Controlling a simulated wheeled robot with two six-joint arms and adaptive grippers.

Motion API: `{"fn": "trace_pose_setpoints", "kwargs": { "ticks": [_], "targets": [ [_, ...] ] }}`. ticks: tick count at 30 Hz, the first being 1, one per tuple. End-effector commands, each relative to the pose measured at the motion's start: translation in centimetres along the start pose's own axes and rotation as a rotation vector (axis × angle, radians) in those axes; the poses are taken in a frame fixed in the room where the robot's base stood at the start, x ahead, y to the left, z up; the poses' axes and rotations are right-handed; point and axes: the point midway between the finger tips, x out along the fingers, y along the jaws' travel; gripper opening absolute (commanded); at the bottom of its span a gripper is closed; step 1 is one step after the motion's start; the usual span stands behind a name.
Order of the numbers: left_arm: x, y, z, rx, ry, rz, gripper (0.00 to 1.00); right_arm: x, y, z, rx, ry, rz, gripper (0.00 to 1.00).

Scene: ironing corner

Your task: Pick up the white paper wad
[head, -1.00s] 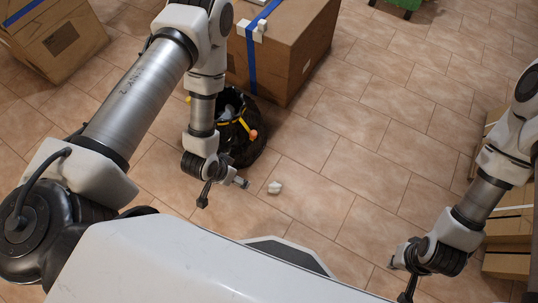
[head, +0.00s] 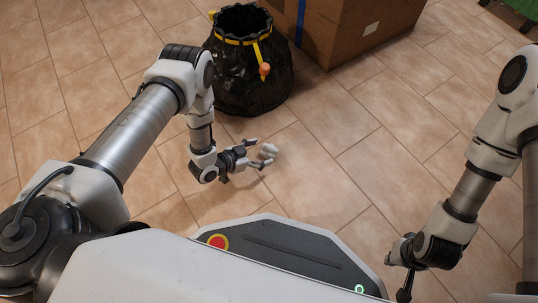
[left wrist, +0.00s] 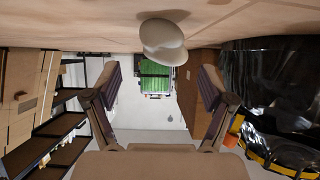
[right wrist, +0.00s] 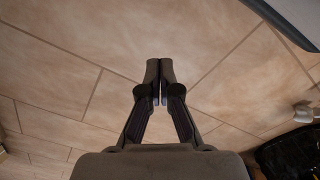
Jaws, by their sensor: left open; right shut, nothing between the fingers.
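The white paper wad (head: 267,151) lies on the tiled floor in the head view, just beyond the fingertips of my left gripper (head: 256,155). It also shows in the left wrist view (left wrist: 162,41), where the picture is upside down and the wad is ahead of and between the open fingers (left wrist: 158,85). My left gripper is open and empty, low over the floor. My right gripper (head: 404,292) is at the lower right of the head view, away from the wad. In the right wrist view its fingers (right wrist: 160,65) are shut together with nothing between them.
A black bag (head: 250,85) with a yellow drawstring and an orange toggle stands open behind the left gripper. A cardboard box (head: 345,40) with a blue strap stands behind it. The floor tiles to the right of the wad are clear.

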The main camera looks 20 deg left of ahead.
Motion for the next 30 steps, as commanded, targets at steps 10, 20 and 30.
{"fn": "trace_pose_setpoints", "kwargs": {
  "ticks": [10,20,30],
  "targets": [
    [4.5,-0.4,-0.3,0.000,-0.002,-0.001,0.82,4.3,0.0,-1.3,-0.018,0.038,0.005,0.00],
    [4.4,-0.4,-0.3,-0.001,-0.002,-0.001,0.28,4.1,0.0,-1.3,-0.019,0.037,0.004,0.00],
    [4.2,-0.4,-0.6,-0.001,-0.003,-0.001,0.28,3.9,0.0,-1.2,-0.018,0.036,0.004,0.00]
  ]
}}
